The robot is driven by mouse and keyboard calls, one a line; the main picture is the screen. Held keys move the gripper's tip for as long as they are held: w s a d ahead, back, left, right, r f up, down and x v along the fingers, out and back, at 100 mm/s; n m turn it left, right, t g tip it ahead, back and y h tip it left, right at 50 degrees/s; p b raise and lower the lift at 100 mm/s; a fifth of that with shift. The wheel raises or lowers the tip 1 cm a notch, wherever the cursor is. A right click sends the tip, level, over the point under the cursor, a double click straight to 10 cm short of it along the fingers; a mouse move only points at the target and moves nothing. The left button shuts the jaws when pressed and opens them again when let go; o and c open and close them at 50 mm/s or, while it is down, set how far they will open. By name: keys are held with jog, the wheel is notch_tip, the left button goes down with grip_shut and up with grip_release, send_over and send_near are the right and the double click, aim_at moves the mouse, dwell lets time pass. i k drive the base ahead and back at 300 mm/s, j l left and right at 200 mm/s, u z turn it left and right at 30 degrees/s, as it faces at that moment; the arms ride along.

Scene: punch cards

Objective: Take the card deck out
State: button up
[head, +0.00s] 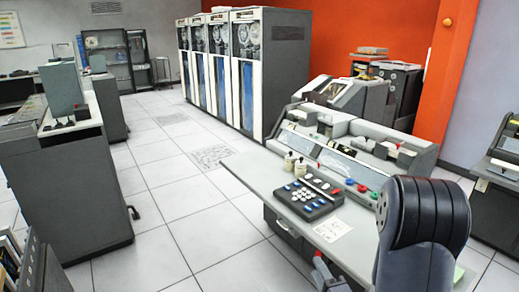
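No card deck can be made out for certain. Small cream blocks (408,158) sit on top of the grey card machine (352,158) behind the desk at the right; they may be stacked cards, but they are too small to tell. A white printed sheet (332,230) lies flat on the desk (262,180), in front of a dark keypad (304,197). My gripper is not clearly seen in the head view.
Tall tape cabinets (240,75) line the back. A grey console (68,185) stands at the left. The tiled floor (178,215) between is clear.

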aim_at(297, 114)
jog(key=i+j+u, duration=0.3)
jog(key=i, duration=0.2)
jog(key=i+j+u, duration=0.3)
jog(key=i, duration=0.2)
jog(key=i+u, duration=0.3)
jog(key=i, duration=0.2)
jog(key=i+z, duration=0.4)
jog(key=i, duration=0.15)
jog(key=i+z, duration=0.35)
jog(key=i, duration=0.25)
jog(key=i+j+z, duration=0.4)
jog(key=i, duration=0.15)
jog(key=i+l+z, duration=0.2)
jog(key=i+z, duration=0.85)
jog(key=i, duration=0.2)
